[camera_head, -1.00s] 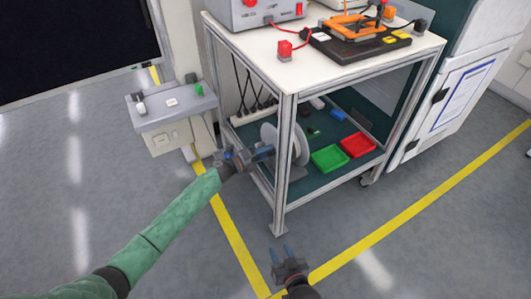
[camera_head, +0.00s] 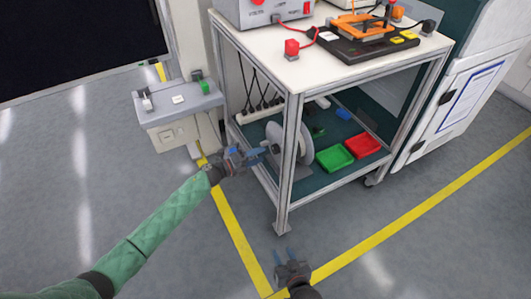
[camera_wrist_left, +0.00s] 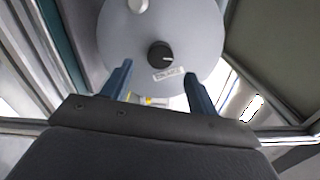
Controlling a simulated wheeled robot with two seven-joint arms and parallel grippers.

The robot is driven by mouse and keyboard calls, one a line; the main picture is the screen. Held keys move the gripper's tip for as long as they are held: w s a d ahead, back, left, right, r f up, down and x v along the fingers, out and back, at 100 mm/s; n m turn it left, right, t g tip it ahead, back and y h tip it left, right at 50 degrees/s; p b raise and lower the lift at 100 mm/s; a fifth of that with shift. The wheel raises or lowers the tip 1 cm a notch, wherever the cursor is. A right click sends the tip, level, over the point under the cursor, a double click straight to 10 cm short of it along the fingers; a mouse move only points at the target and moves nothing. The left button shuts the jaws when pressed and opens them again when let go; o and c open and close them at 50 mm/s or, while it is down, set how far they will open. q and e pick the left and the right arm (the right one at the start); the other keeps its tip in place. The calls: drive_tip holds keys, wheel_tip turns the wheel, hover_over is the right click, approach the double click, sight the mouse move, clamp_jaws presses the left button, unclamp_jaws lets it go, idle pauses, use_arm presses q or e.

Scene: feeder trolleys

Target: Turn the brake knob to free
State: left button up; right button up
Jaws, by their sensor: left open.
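The brake knob (camera_wrist_left: 161,55) is small, round and black with a pale pointer mark. It sits on the face of a grey disc (camera_wrist_left: 205,28), above a white label (camera_wrist_left: 168,75) too small to read surely. In the head view the disc is the reel (camera_head: 292,143) on the trolley's lower shelf; the knob cannot be made out there. My left gripper (camera_head: 262,152) is open and empty, just left of the reel. In the left wrist view its fingers (camera_wrist_left: 158,67) stand either side of the knob's line, apart from it. My right gripper (camera_head: 286,252) is open and empty, low over the floor.
The trolley's front post (camera_head: 288,165) stands just right of my left gripper. Green (camera_head: 334,158) and red (camera_head: 363,146) trays lie on the shelf. A grey box (camera_head: 180,112) is at the left. Floor in front is clear.

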use_arm(q)
drive_tip(key=shift+v, duration=1.05)
use_arm(e)
drive_tip(key=shift+s+d+f, duration=0.1)
drive_tip(key=shift+s+f, duration=0.15)
drive_tip(key=shift+f, duration=0.1)
drive_tip(key=shift+r, duration=0.1)
